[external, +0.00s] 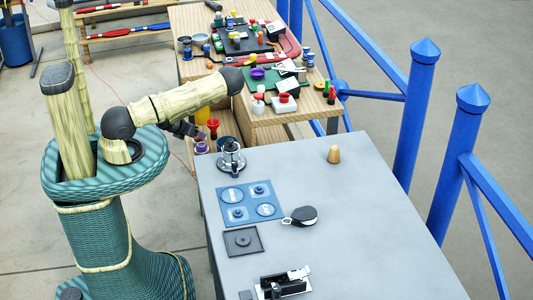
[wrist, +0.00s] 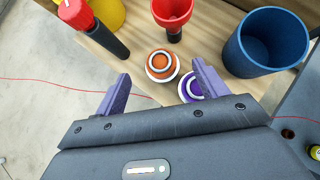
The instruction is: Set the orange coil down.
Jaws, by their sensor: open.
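The orange coil (wrist: 162,65), round with a pale ring, sits on a wooden surface in the wrist view. A purple coil (wrist: 192,88) lies just beside it at the lower right, partly hidden by my right finger. My gripper (wrist: 161,70) is open and empty, with its purple fingers spread to either side of the orange coil in the picture. I cannot tell how far above the coil they are. In the external view my gripper (external: 186,130) hangs by the low shelf left of the grey table. The orange coil is too small to make out there.
A red funnel (wrist: 172,12), a blue cup (wrist: 266,42) and a red-capped dark tube (wrist: 95,28) crowd the coils. The wooden edge runs close to them on the near side. The grey table (external: 350,230) holds a blue mat and several other items.

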